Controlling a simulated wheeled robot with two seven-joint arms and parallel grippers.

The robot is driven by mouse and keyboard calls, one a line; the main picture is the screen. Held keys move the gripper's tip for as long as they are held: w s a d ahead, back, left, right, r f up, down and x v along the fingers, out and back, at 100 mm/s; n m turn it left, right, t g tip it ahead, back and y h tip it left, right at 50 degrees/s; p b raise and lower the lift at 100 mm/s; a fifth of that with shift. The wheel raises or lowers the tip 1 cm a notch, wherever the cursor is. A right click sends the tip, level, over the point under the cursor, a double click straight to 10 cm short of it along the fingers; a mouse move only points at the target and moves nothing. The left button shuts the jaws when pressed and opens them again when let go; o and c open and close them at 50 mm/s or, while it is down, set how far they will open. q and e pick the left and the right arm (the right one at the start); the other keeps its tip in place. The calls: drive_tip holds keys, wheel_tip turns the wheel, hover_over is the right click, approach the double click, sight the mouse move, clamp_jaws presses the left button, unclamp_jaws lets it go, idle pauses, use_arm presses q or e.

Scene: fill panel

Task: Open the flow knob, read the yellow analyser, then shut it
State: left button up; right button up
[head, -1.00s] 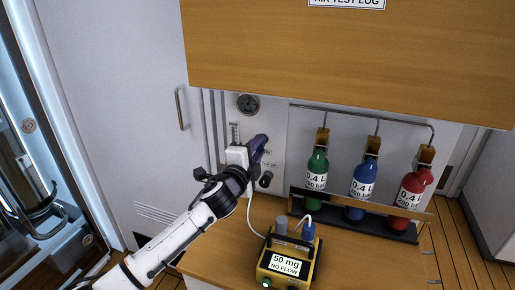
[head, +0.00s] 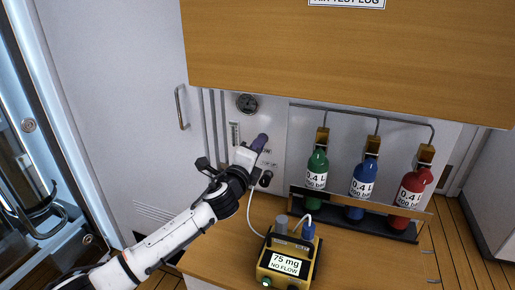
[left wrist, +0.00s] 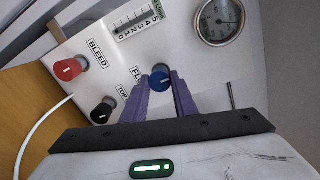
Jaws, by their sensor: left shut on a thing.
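My left gripper (head: 260,143) is at the wall panel. In the left wrist view its purple fingers (left wrist: 168,98) are shut on the blue flow knob (left wrist: 159,77), beside the partly hidden label "FLO". In the head view the gripper hides the knob. The yellow analyser (head: 270,278) stands on the wooden counter; its screen (head: 285,264) reads "75 mg" and "NO FLOW". A scale numbered from 0 to 5 (left wrist: 139,24) is above the knob; I cannot make out its level. My right gripper is not in view.
A red knob (left wrist: 67,69) marked "BLEED" and a black knob (left wrist: 102,112) sit left of the flow knob. A round gauge (left wrist: 219,20) is at the upper right. Green (head: 317,167), blue (head: 363,181) and red (head: 411,190) bottles stand in a rack. A wooden cabinet (head: 350,60) overhangs the panel.

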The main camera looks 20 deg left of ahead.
use_arm(q)
drive_tip(key=shift+r, duration=0.1)
drive_tip(key=o, duration=1)
drive_tip(key=s, duration=1)
drive_tip(key=shift+s+a+r+b, duration=0.1)
drive_tip(key=shift+s+r+b, duration=0.1)
drive_tip(key=shift+b, duration=0.15)
drive_tip(key=shift+f, duration=0.1)
